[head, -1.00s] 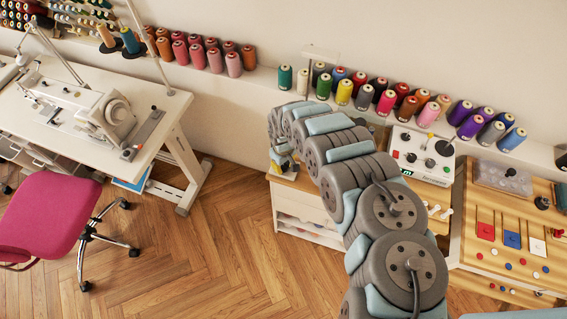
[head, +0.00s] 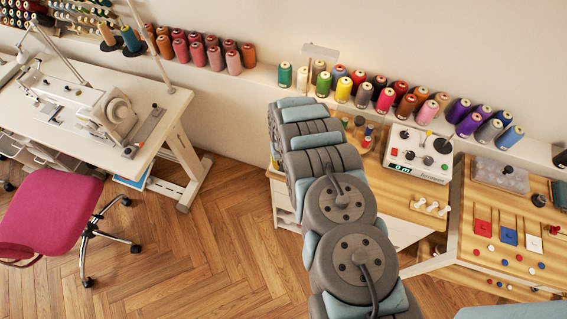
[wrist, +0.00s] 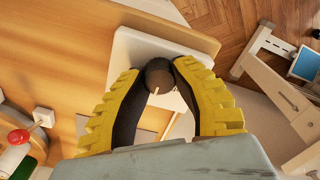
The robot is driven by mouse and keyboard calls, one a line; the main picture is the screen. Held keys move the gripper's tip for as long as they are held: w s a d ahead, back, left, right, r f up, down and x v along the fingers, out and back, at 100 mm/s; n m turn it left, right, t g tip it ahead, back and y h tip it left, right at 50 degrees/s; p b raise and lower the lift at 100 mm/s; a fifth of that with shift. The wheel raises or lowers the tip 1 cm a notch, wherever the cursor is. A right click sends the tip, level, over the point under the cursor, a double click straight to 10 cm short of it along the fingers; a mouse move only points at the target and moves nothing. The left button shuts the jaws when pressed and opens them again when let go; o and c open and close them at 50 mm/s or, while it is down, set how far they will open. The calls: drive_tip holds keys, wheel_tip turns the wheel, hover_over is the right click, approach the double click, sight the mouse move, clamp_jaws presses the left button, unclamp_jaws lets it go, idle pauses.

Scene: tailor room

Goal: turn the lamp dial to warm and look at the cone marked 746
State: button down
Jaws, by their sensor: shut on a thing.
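In the wrist view, my gripper (wrist: 158,88) has its two yellow, dark-lined fingers closed around a dark round knob (wrist: 158,74) with a pale pointer mark. The knob sits on a white box (wrist: 125,55) near the edge of the wooden table; it looks like the lamp dial, but I can read no marking on it. In the head view, my arm hides the gripper and the knob. Coloured thread cones stand along the wall shelf, among them a green cone (head: 285,76) and a yellow cone (head: 344,89). Their labels are too small to read, so I cannot tell which is 746.
A white control box (head: 418,155) with several knobs and a green display stands on the wooden table (head: 400,196). Small white pegs (head: 430,207) stand in front of it.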

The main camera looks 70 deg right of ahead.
idle(0.3)
drive_tip(key=c, duration=0.8)
unclamp_jaws()
drive_tip(key=shift+r, duration=0.1)
drive_tip(key=shift+r, duration=0.85)
wheel_tip(320, 180, up, 5)
drive_tip(key=shift+w+d+f, duration=0.1)
drive_tip(key=shift+r, duration=0.35)
